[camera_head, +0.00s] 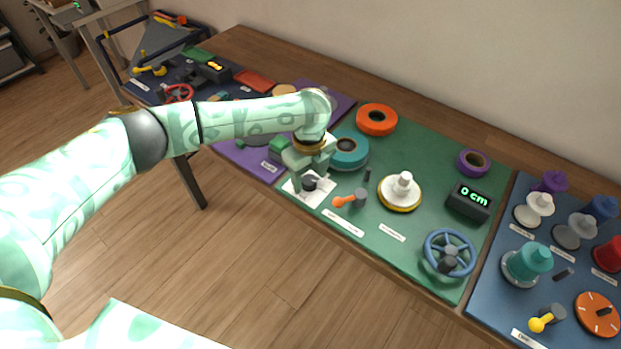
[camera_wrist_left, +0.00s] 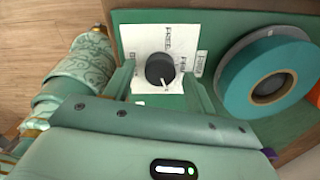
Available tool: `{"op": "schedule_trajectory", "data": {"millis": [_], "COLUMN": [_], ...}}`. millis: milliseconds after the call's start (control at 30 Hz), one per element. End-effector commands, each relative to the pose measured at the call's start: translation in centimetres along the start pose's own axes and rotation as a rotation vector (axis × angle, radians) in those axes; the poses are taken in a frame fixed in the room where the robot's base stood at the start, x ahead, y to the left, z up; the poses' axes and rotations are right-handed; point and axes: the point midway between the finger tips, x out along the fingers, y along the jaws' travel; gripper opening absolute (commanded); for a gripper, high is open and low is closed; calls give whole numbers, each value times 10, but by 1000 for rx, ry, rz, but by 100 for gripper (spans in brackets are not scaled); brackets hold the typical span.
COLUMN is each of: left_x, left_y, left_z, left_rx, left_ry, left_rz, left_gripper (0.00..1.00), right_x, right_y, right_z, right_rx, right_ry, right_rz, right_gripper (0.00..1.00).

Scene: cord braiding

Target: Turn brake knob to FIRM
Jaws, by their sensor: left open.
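The brake knob (camera_head: 310,183) is a small dark round knob on a white plate (camera_head: 298,197) at the near left corner of the green mat. In the left wrist view the knob (camera_wrist_left: 160,69) shows a white pointer mark toward the bottom of the picture, slightly right. Small printed words surround it on the plate (camera_wrist_left: 143,32); I cannot read them surely. My left gripper (camera_head: 309,172) is over the plate, pointing down. In the wrist view its open fingers (camera_wrist_left: 158,84) stand on either side of the knob. I cannot tell whether they touch it. My right gripper is not in view.
Close by are a teal tape roll (camera_head: 348,152), an orange-handled lever (camera_head: 349,199) and a green block (camera_head: 280,148). Farther right stand a white spool (camera_head: 402,190), a "0 cm" display (camera_head: 469,201) and a blue handwheel (camera_head: 449,253). The mat's front edge is near.

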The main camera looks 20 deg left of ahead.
Motion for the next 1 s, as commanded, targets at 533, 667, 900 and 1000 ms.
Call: {"op": "schedule_trajectory", "data": {"millis": [533,667,900,1000], "left_x": [4,4,1,0], "left_y": [0,0,0,0], "left_z": [0,0,0,0], "left_rx": [1,-1,-53,-105], "left_ry": [-1,-1,-2,-1], "left_rz": [-1,-1,0,-1], "left_gripper": [11,11,11,11], "right_x": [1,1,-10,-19], "right_y": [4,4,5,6], "right_z": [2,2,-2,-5], "right_rx": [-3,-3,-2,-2], "right_ry": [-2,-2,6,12], "right_rz": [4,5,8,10], "right_gripper": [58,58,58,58]}}
